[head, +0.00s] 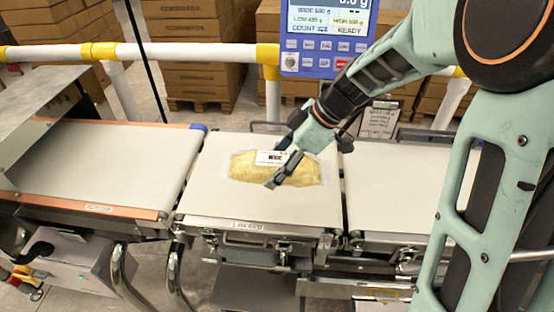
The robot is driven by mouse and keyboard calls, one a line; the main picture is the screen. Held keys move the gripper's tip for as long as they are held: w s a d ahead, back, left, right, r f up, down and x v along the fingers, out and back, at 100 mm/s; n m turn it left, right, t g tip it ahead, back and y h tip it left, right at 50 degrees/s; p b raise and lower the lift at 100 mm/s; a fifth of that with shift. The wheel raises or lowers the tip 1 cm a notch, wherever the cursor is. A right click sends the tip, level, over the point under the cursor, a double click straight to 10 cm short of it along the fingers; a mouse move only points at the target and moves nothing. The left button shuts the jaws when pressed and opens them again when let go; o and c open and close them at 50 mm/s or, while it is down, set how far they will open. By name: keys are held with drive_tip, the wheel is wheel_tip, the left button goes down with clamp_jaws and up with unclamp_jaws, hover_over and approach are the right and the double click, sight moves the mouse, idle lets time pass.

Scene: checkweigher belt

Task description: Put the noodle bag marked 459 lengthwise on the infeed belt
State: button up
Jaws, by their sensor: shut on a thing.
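A clear bag of yellow noodles (247,167) with a white label lies flat on the middle belt (205,198), its long side running left to right in the head view. The label's number is too small to read. My gripper (281,171) comes down from the upper right over the bag's middle and is shut on it. The fingers hide part of the bag, and whether it touches the belt cannot be told. Two more belt sections flank it, a left belt (110,160) and a right belt (385,190); no marking shows which is the infeed. Both look empty where visible.
A blue display (328,35) above the belts reads about 0.0 g and READY. A metal hood (40,110) covers the left belt's far-left part. A white and yellow rail (190,53) runs behind, with stacked cartons (200,80). A small placard (378,120) stands behind the right belt.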

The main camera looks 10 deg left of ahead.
drive_tip(key=w+f, duration=0.1)
drive_tip(key=f, duration=0.1)
drive_tip(key=w+a+f, duration=0.1)
drive_tip(key=w+f, duration=0.3)
drive_tip(key=shift+a+p, duration=0.35)
drive_tip(key=shift+f, duration=1.5)
drive_tip(key=shift+f, duration=0.1)
drive_tip(key=shift+f, duration=0.1)
drive_tip(key=o, duration=1.6)
drive_tip(key=shift+c, duration=0.2)
drive_tip(key=shift+w+d+r, duration=0.1)
drive_tip(key=shift+d+r, duration=0.15)
drive_tip(key=shift+r, duration=0.2)
drive_tip(key=v, duration=1.1)
drive_tip(key=shift+b, duration=0.3)
drive_tip(key=shift+r, duration=0.25)
